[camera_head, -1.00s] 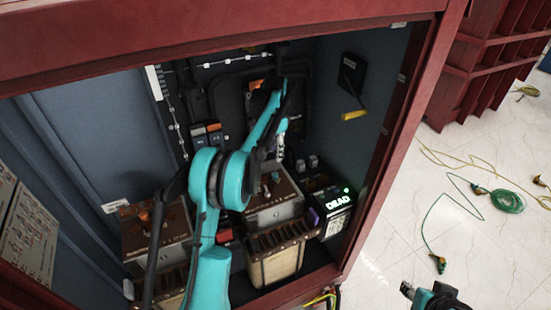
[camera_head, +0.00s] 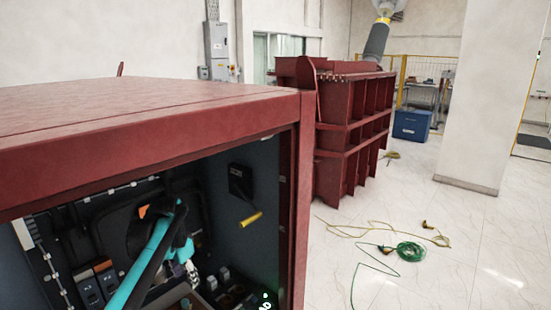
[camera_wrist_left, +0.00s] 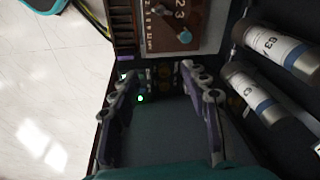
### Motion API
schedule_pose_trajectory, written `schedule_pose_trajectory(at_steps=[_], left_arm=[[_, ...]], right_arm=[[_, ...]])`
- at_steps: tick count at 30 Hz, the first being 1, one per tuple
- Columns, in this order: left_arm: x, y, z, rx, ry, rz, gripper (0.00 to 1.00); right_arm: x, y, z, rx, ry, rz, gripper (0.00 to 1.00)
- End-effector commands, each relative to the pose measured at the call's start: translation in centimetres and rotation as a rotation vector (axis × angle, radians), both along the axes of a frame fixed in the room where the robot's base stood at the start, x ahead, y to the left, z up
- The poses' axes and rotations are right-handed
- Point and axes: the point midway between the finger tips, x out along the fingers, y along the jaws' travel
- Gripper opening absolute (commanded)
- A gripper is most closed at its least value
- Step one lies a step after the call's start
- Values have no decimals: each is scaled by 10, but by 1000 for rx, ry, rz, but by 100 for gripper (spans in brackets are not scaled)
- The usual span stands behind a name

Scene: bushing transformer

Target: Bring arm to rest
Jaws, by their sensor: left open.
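My left arm (camera_head: 150,262), teal and black, reaches into the open dark red cabinet (camera_head: 200,118) in the head view. My left gripper (camera_head: 188,272) points down inside it, near the back panel, partly cut off by the lower edge. In the left wrist view its two fingers (camera_wrist_left: 160,84) stand wide apart with nothing between them. Dark equipment with a small green light (camera_wrist_left: 140,98) lies beyond them. My right gripper is not in view.
A brown unit with a dial (camera_wrist_left: 180,22) and two silver cylinders (camera_wrist_left: 280,48) are close to the gripper in the wrist view. A yellow-handled part (camera_head: 251,219) sits on the cabinet's side wall. Green cable (camera_head: 410,251) lies on the open floor.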

Motion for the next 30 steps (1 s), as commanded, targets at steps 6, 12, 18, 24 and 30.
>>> schedule_pose_trajectory(at_steps=[6, 12, 18, 24, 30], left_arm=[[-81, -37, 20, -31, -135, 142, 46], [-156, -62, 10, -86, -257, 271, 46], [-220, -80, -21, -161, -365, 383, 46], [-252, -88, -48, -215, -426, 451, 46], [-258, -90, -54, -229, -440, 466, 46]], right_arm=[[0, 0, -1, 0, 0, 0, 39], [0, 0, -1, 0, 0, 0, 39], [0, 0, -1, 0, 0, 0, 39], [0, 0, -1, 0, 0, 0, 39], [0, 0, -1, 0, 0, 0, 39]])
